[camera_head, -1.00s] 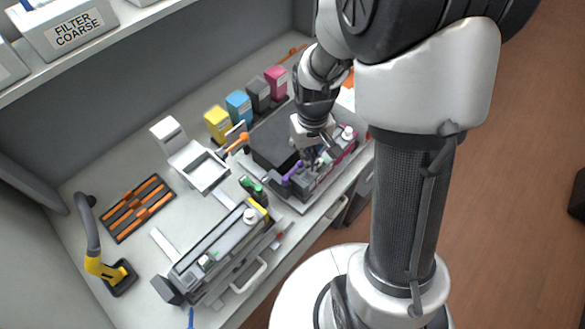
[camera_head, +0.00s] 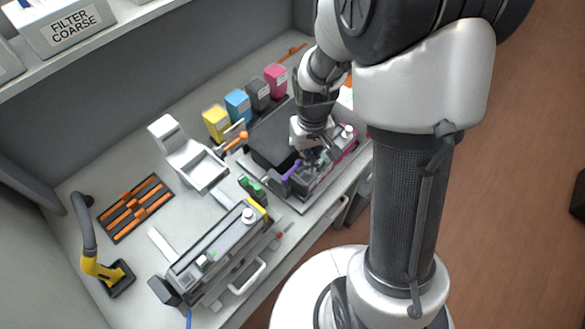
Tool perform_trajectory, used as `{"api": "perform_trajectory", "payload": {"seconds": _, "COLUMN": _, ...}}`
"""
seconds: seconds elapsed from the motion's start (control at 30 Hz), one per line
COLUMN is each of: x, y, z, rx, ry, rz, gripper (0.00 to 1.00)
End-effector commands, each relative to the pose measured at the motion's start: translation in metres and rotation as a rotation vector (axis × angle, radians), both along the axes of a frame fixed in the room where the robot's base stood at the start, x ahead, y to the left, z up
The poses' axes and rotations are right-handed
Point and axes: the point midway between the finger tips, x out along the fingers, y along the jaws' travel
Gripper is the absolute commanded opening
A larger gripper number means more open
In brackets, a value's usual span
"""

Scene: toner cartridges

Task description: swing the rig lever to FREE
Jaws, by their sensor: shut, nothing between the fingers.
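A dark grey rig (camera_head: 270,137) stands at the back right of the bench, with a purple lever-like handle (camera_head: 292,170) at its near left side. An orange handle (camera_head: 236,142) juts out at its left. No FREE mark can be read, and I cannot tell for sure which handle is the rig lever. My gripper (camera_head: 313,161) points down over the rig's front part, just right of the purple handle. It is shut and holds nothing. Its fingertips are small and dark against the rig, so I cannot tell whether they touch it.
Yellow (camera_head: 217,124), blue (camera_head: 238,105), grey and magenta (camera_head: 276,81) cartridges stand behind the rig. A long grey unit (camera_head: 215,250) sits at the front. A white stand (camera_head: 190,155), an orange-barred dark tray (camera_head: 135,207) and a yellow-grey tool (camera_head: 98,268) are at left.

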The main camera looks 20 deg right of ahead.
Motion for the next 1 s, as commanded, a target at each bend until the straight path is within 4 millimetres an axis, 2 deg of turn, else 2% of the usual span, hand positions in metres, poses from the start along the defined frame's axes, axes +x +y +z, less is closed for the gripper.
{"api": "perform_trajectory", "payload": {"seconds": 0.67, "x": 0.007, "y": 0.004, "z": -0.002, "rx": 0.002, "ry": 0.009, "rz": 0.001, "gripper": 0.0}}
{"api": "perform_trajectory", "payload": {"seconds": 1.0, "x": 0.017, "y": 0.008, "z": -0.001, "rx": 0.001, "ry": 0.007, "rz": 0.001, "gripper": 0.0}}
